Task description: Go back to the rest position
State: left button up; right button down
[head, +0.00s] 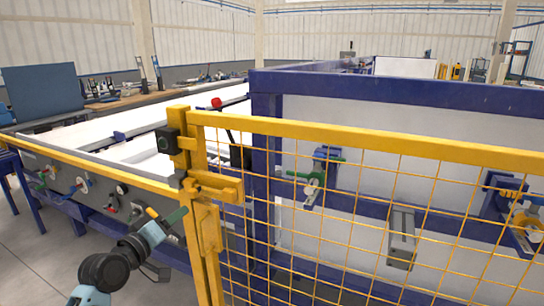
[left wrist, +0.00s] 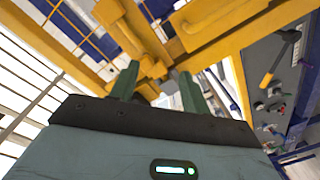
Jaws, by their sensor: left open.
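My left gripper (head: 172,222) is in the lower left of the head view, just left of the yellow gate post (head: 204,262). In the left wrist view its two green fingers (left wrist: 158,88) are apart, with nothing held between them. The yellow latch (head: 212,190) of the gate is above and right of the gripper in the head view. It lies beyond the fingertips in the wrist view; whether they touch it cannot be told. My right gripper is in neither view. No pipe shows in the fingers.
A yellow mesh fence (head: 350,215) fills the right side, before a blue-framed machine (head: 400,92). A panel with knobs (head: 80,185) runs along the left. A lever with a yellow grip (left wrist: 267,80) shows in the wrist view. Open floor (head: 30,245) lies lower left.

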pick_arm(q)
jog(key=s+d+f+m+g+y+p, duration=0.1)
jog(key=s+d+f+m+g+p, duration=0.1)
jog(key=s+f, duration=0.9)
jog(key=s+d+f+m+g+y+p, duration=0.1)
jog(key=s+d+f+g, duration=0.15)
jog(key=s+f, duration=0.85)
jog(key=s+d+f+m+g+p, duration=0.1)
jog(key=s+f, duration=0.1)
jog(key=s, duration=0.7)
jog(key=s+d+f+m+g+p, duration=0.1)
jog(key=s+f+m, duration=0.1)
jog(key=s, duration=0.7)
jog(key=s+d+f+m+g+y+p, duration=0.1)
jog(key=s+f, duration=0.3)
jog(key=s, duration=0.5)
jog(key=shift+d, duration=0.55)
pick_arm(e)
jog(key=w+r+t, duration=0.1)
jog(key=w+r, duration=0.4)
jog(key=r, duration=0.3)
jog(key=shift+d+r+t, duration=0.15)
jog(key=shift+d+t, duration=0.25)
pick_arm(q)
jog(key=shift+a+g, duration=0.1)
jog(key=shift+g, duration=0.15)
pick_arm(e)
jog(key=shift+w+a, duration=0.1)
